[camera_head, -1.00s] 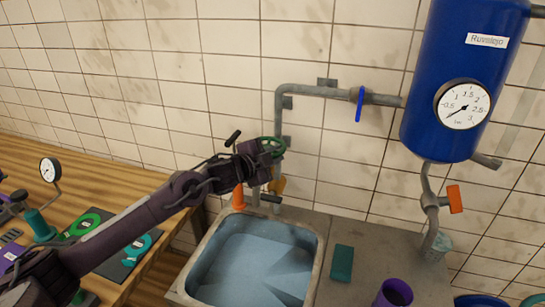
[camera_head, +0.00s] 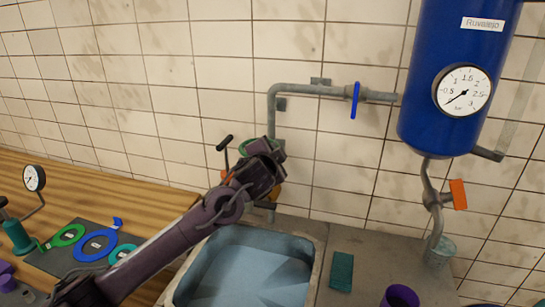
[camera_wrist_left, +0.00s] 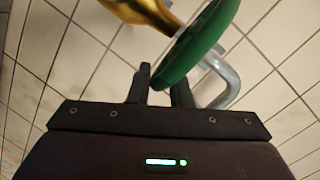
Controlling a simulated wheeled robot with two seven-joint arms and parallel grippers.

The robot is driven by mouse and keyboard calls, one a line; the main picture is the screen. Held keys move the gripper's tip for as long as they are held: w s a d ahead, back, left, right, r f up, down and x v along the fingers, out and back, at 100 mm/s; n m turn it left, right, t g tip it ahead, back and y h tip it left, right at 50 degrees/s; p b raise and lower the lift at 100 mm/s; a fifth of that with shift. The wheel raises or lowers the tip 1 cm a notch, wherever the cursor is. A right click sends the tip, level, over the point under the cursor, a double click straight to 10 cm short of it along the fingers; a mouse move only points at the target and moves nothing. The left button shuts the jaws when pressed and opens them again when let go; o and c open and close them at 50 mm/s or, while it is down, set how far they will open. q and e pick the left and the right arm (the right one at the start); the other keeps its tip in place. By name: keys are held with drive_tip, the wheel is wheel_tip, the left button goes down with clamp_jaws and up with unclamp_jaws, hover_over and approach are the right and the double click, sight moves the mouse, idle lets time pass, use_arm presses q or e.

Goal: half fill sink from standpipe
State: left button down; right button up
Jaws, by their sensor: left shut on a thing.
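The standpipe is a grey pipe (camera_head: 271,112) on the tiled wall that bends down behind my left gripper. Its green handwheel (camera_head: 244,146) is mostly hidden by the gripper in the head view. In the left wrist view the green wheel (camera_wrist_left: 198,42) shows at the fingers, with a brass part (camera_wrist_left: 140,12) beside it. My left gripper (camera_head: 272,168) is shut on the wheel's rim; its fingers show in the wrist view (camera_wrist_left: 161,84). The sink (camera_head: 318,262) stands below, with a pale blue inside; I cannot tell the water level. My right gripper is not in view.
A blue tank (camera_head: 450,95) with a gauge (camera_head: 463,91) and a blue-lever valve (camera_head: 354,100) are on the right. A teal block (camera_head: 341,272) and purple cup (camera_head: 399,296) stand right of the sink. A wooden bench (camera_head: 150,205) is at left.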

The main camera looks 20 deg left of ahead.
use_arm(q)
drive_tip(key=shift+d+f, duration=0.15)
drive_tip(key=shift+f, duration=0.35)
drive_tip(key=c, duration=1.6)
unclamp_jaws()
drive_tip(key=shift+o, duration=1)
drive_tip(key=shift+r, duration=0.2)
drive_tip(key=shift+s, duration=0.5)
drive_tip(key=b+v, duration=0.2)
drive_tip(key=v, duration=0.4)
drive_tip(key=shift+s+r, duration=0.25)
drive_tip(key=shift+s, duration=0.1)
